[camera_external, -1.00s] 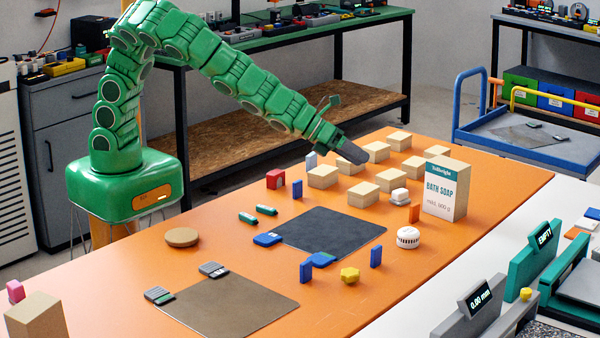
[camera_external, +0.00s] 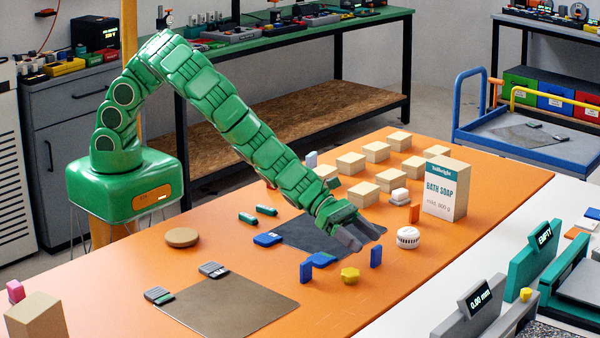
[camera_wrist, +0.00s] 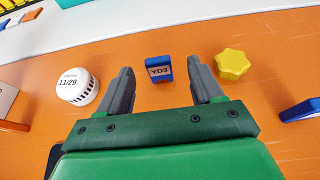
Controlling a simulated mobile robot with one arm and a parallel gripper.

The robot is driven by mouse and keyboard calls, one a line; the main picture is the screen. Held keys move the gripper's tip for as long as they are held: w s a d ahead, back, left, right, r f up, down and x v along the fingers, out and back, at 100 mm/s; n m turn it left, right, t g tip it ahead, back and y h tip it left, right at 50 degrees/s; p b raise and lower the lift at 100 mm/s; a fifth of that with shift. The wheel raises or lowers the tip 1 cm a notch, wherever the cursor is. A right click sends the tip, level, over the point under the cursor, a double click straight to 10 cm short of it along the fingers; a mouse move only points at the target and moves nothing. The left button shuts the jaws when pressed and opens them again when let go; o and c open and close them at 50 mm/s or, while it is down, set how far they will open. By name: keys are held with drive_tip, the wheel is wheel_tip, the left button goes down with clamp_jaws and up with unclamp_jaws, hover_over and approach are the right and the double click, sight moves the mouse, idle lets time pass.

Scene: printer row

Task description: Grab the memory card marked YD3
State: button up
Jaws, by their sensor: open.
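The memory card marked YD3 (camera_wrist: 158,62) is blue with a dark label panel and shows just ahead of my jaws in the wrist view. In the external view a small upright blue card (camera_external: 376,257), between the white round thing and the yellow knob, looks like the same one; its marking cannot be read there. My gripper (camera_external: 366,238) is open and empty above the orange table, just behind the card. In the wrist view my gripper (camera_wrist: 161,72) has a finger on either side of the card, with gaps on both sides.
A white round timer-like thing (camera_wrist: 77,88) marked 11/29 lies left of the jaws, and a yellow knob (camera_wrist: 232,64) close to the right finger. Other blue pieces (camera_external: 306,272) stand nearby. A dark mat (camera_external: 300,230) lies under the arm. A soap box (camera_external: 446,190) stands beyond.

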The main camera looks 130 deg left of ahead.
sight(374, 247)
drive_tip(key=shift+x, duration=3.5)
drive_tip(key=shift+a+f, duration=0.15)
drive_tip(key=c, duration=1)
